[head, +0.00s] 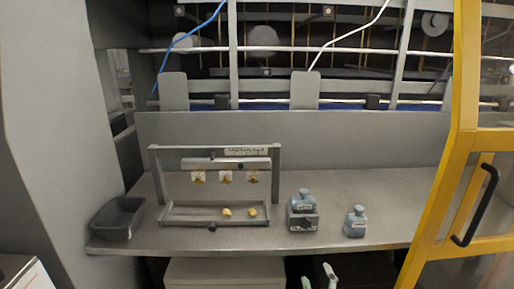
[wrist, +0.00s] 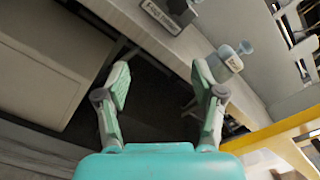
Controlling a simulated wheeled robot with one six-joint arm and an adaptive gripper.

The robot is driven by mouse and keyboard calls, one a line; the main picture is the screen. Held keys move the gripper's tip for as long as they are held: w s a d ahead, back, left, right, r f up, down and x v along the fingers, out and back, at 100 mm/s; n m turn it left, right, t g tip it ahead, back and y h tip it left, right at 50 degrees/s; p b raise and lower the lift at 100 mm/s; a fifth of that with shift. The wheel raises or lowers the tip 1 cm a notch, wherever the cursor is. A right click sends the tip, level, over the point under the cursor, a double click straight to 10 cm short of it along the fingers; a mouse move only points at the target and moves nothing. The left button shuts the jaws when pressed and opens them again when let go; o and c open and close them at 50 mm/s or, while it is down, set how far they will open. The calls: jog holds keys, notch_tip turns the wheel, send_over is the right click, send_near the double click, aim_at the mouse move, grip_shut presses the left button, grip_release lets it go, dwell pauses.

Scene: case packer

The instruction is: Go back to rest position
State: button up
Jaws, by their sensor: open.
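My gripper (wrist: 160,88) is open and empty in the wrist view, with its two pale green fingers spread apart over the dark gap below the bench edge. In the head view the tips of my gripper (head: 318,280) show at the bottom edge, in front of and below the grey bench (head: 385,195). Nothing is between the fingers. The rest of my arm is out of the head view.
A blue-grey bottle (head: 303,201) stands on a small dark block (head: 302,220); another bottle (head: 355,222) stands to its right. A grey frame with a tray (head: 185,220) holds two yellow pieces. A dark bin (head: 117,218) is at left, a yellow door frame (head: 440,200) at right.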

jog(key=s+f+n, duration=0.3)
jog(key=s+n, duration=0.1)
jog(key=s, duration=0.4)
jog(key=s+f+n+g, duration=0.1)
jog(key=s+f+n, duration=0.25)
jog(key=s, duration=0.55)
jog(key=s+f+n, duration=0.3)
jog(key=s+n, duration=0.2)
jog(key=s, duration=0.3)
jog(key=s+r+n+g, duration=0.1)
jog(key=s+r+n, duration=0.2)
jog(key=s+n, duration=0.4)
jog(key=s+r+n, duration=0.3)
jog(key=s+n, duration=0.5)
jog(key=s, duration=0.9)
jog(key=shift+s+r+g, duration=0.15)
jog(key=shift+r+g, duration=0.25)
